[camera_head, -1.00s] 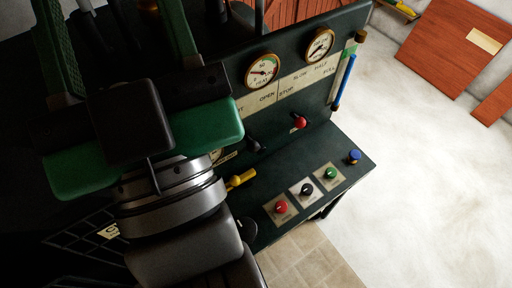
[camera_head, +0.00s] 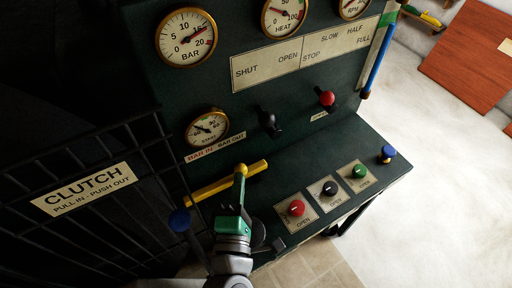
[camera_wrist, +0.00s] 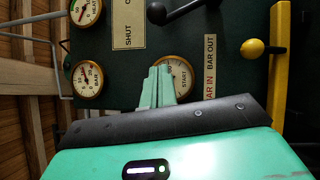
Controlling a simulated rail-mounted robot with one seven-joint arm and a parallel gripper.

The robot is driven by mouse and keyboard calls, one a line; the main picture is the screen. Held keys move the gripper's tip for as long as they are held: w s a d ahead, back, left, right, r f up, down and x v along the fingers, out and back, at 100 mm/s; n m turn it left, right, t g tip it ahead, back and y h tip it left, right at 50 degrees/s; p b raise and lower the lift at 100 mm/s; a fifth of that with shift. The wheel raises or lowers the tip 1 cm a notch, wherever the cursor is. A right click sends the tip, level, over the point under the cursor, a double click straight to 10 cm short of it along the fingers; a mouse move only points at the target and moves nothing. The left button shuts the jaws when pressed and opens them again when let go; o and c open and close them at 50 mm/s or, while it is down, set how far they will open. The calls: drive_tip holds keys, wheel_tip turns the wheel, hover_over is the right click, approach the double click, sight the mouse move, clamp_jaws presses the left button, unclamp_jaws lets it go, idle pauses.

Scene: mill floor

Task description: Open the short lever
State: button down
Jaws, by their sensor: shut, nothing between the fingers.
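My gripper (camera_head: 240,170) is green, shut and empty. In the head view its fingers overlap the yellow bar (camera_head: 212,187). In the wrist view the closed fingers (camera_wrist: 158,70) point at the panel in front of a small gauge, clear of the yellow bar (camera_wrist: 281,65). A black lever (camera_head: 267,120) sticks out below the SHUT/OPEN label (camera_head: 266,66); it also shows at the top of the wrist view (camera_wrist: 188,10). A red-knobbed lever (camera_head: 327,98) stands right of it. I cannot tell for sure which one is the short lever.
A console shelf carries red (camera_head: 296,208), black (camera_head: 330,188) and green (camera_head: 359,171) knobs on plates and a blue knob (camera_head: 388,154). A black grid with a CLUTCH sign (camera_head: 85,189) stands at left. A blue rod (camera_head: 377,60) runs along the panel's right edge.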

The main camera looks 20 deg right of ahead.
drive_tip(key=shift+f, duration=0.2)
drive_tip(key=s+d+p+x, duration=0.1)
drive_tip(key=d+p+x, duration=0.1)
drive_tip(key=x, duration=1.1)
drive_tip(key=shift+d+r+p, duration=0.2)
drive_tip(key=shift+d+p, duration=0.1)
drive_tip(key=shift+p, duration=0.05)
drive_tip(key=shift+s+r, duration=0.1)
drive_tip(key=shift+r, duration=0.05)
